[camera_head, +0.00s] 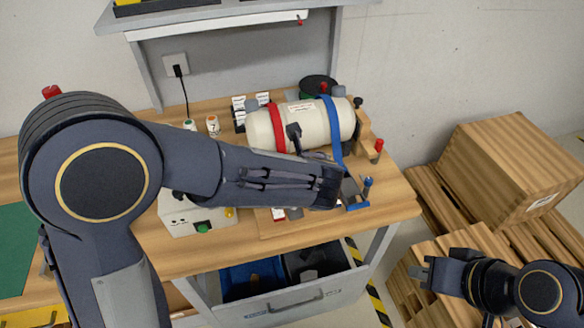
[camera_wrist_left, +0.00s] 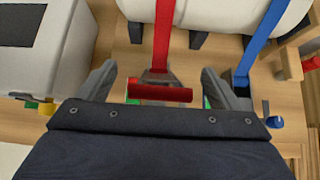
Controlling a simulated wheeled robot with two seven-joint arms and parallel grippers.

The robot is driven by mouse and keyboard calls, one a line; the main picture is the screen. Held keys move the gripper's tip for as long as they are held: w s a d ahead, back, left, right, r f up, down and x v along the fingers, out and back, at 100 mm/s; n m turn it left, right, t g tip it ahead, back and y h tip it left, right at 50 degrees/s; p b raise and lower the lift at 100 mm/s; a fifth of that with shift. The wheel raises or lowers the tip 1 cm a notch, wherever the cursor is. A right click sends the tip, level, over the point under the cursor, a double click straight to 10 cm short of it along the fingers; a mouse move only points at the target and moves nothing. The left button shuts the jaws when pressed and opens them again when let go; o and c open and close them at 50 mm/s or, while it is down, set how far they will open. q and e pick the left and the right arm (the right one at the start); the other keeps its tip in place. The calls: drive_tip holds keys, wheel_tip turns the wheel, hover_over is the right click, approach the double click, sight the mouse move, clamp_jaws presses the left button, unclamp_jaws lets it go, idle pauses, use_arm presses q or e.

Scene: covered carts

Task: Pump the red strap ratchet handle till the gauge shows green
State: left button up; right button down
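A cream tank (camera_head: 312,119) lies on the wooden bench with a red strap (camera_head: 277,128) and a blue strap (camera_head: 336,130) around it. In the left wrist view the red strap (camera_wrist_left: 164,30) runs down to a metal ratchet with a red handle (camera_wrist_left: 160,92). My left gripper (camera_wrist_left: 158,70) is open, one finger on each side of this ratchet, with visible gaps. In the head view my left arm hides the red ratchet. Small green patches show beside the handle; I cannot tell whether they belong to a gauge. My right gripper (camera_head: 425,272) is away at the lower right, empty.
A blue ratchet (camera_head: 354,196) sits at the end of the blue strap, right of my left gripper. A white box (camera_head: 185,215) with a green button stands left. An open drawer (camera_head: 290,306) is below. Wooden crates (camera_head: 515,165) stand right of the bench.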

use_arm(q)
drive_tip(key=shift+s+d, duration=0.1)
drive_tip(key=v, duration=0.7)
drive_tip(key=shift+s+r, duration=0.25)
drive_tip(key=shift+s, duration=0.05)
drive_tip(key=shift+d, duration=0.1)
drive_tip(key=shift+c, duration=0.3)
